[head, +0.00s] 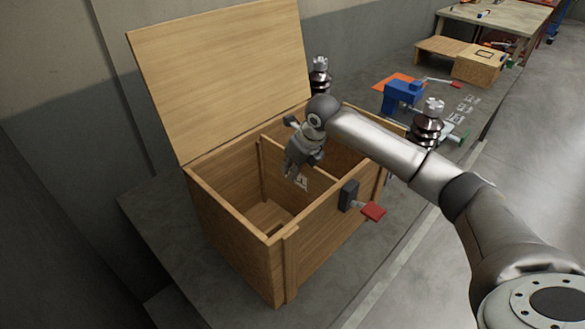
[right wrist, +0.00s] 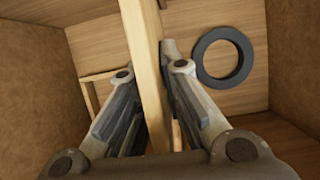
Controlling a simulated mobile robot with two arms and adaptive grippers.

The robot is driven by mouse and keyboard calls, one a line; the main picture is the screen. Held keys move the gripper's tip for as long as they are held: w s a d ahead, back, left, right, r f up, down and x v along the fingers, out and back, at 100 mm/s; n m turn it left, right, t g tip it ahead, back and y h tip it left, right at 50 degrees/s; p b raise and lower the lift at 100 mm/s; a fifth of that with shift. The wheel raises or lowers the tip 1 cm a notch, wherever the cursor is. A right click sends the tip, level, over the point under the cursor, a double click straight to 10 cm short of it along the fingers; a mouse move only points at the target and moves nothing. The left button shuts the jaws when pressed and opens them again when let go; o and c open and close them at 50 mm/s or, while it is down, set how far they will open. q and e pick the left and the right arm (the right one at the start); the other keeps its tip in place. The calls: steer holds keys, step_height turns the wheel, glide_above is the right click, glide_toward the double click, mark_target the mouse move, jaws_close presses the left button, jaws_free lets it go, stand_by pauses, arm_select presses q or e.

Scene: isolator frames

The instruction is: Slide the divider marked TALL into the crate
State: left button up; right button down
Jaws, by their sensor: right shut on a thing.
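The wooden crate (head: 208,203) stands on the bench with its lid (head: 220,75) raised. A thin wooden divider (head: 272,156) stands upright in the crate, crossing its inside. A small pale label shows low near my fingers; I cannot read it. My right gripper (head: 293,172) points down into the crate and is shut on the divider. In the right wrist view the divider's edge (right wrist: 147,60) runs between the two fingers (right wrist: 153,75). The divider's lower edge is hidden, so I cannot tell how deep it sits. My left gripper is not in view.
A dark ring (right wrist: 223,32) lies in the crate, right of the divider in the right wrist view. A clamp with a red handle (head: 373,211) is on the crate's front wall. A blue vise (head: 402,95) stands on the bench behind my right arm.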

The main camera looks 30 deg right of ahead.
steer(key=shift+f+b, duration=0.7)
steer(key=shift+f, duration=0.25)
steer(key=c, duration=1.5)
jaws_free()
steer(key=v, duration=1.2)
